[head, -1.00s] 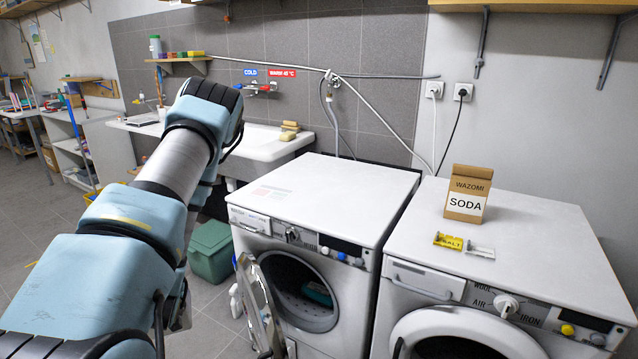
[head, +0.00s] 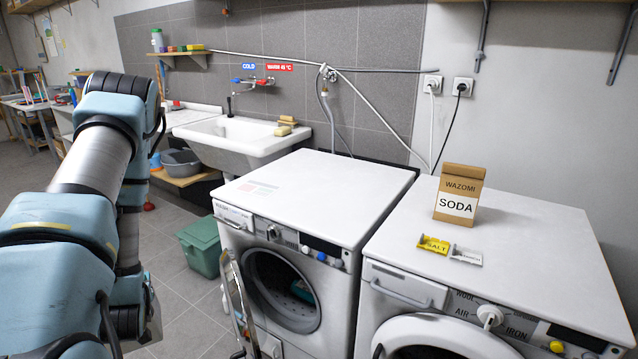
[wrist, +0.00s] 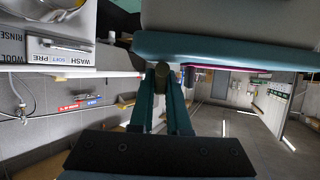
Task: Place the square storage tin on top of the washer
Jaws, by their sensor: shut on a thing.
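The washer (head: 318,190) is the left white machine in the head view. Its top is clear apart from faint printed patches, and its round door hangs open. Its drawer front marked WASH, SOFT, PRE (wrist: 60,47) shows at upper left in the wrist view. My gripper (wrist: 163,72) is shut on a small dark part against a large pale box with a teal band (wrist: 235,48). This box appears to be the square storage tin, cut off by the top of the picture. In the head view my arm fills the left, and neither fingertips nor tin can be seen.
A white sink (head: 235,142) stands behind at left, a green bin (head: 203,247) beside the washer. The open door (head: 236,300) juts forward.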

